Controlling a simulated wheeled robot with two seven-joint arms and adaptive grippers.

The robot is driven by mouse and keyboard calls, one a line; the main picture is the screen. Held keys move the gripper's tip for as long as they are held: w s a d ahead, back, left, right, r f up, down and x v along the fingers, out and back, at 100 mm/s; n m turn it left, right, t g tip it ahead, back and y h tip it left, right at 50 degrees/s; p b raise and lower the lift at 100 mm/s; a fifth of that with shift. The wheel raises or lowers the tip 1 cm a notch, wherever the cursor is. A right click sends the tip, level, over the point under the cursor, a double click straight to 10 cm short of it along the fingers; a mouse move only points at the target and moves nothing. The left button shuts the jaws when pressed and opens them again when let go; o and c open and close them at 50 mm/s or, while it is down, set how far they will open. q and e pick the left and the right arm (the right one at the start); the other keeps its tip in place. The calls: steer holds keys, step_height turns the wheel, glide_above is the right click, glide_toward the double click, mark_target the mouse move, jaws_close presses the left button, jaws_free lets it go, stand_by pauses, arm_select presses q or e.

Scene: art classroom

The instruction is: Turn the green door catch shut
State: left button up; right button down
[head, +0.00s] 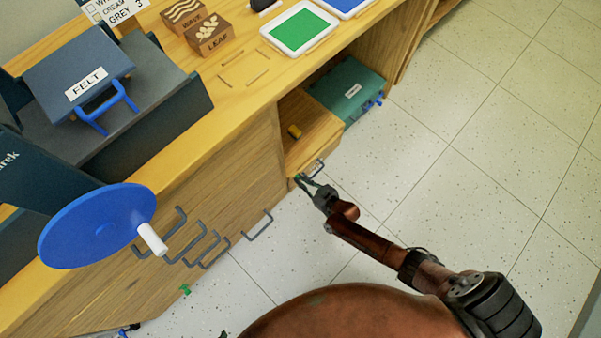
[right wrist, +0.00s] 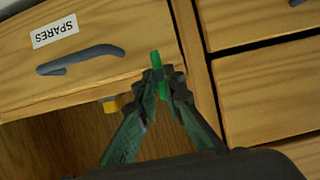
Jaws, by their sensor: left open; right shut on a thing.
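The green door catch (right wrist: 156,68) shows in the right wrist view as a narrow upright bar near the right end of the drawer front marked SPARES. My right gripper (right wrist: 162,88) is shut on it, a finger on each side; the fingers hide its lower part. In the head view my right gripper (head: 303,180) reaches from the lower right to the cabinet front, beside a small drawer handle (head: 316,168). The catch is hard to tell from the fingers there. My left gripper is not in view.
Several grey handles, including one at the front (head: 258,228), stick out from the wooden cabinet. A blue disc (head: 95,225) overhangs at left. The floor (head: 460,150) is clear at right.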

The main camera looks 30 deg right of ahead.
stand_by(0.4)
steer(key=c, duration=2)
jaws_free()
steer(key=shift+c, duration=0.2)
steer(key=v, duration=1.2)
